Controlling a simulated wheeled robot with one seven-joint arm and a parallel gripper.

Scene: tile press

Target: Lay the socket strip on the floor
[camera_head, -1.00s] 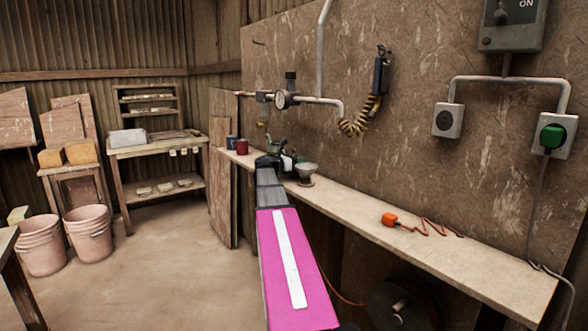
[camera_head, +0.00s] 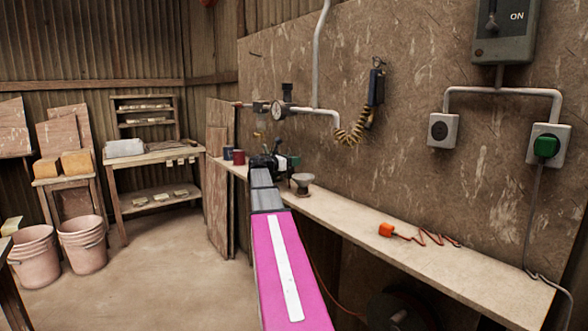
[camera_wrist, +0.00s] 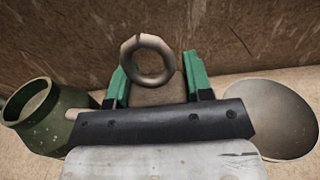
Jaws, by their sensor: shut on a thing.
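I cannot make out a socket strip for certain. An orange block (camera_head: 386,230) with an orange cord lies on the wall shelf, right of my arm; I cannot tell whether it is the strip's end. My gripper (camera_head: 270,163) is at the far end of my pink and grey arm, over the shelf. In the wrist view my gripper's green fingers (camera_wrist: 158,82) are shut on a ring-topped thing (camera_wrist: 158,95), with a brownish body and a metal ring. Its lower part is hidden by the gripper.
A funnel-like bowl (camera_head: 302,182) stands close right of my gripper; it also shows in the wrist view (camera_wrist: 270,118). A green vessel (camera_wrist: 45,118) is close left there. A green plug (camera_head: 546,146) sits in a wall socket. Open floor (camera_head: 170,265) lies left of my arm.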

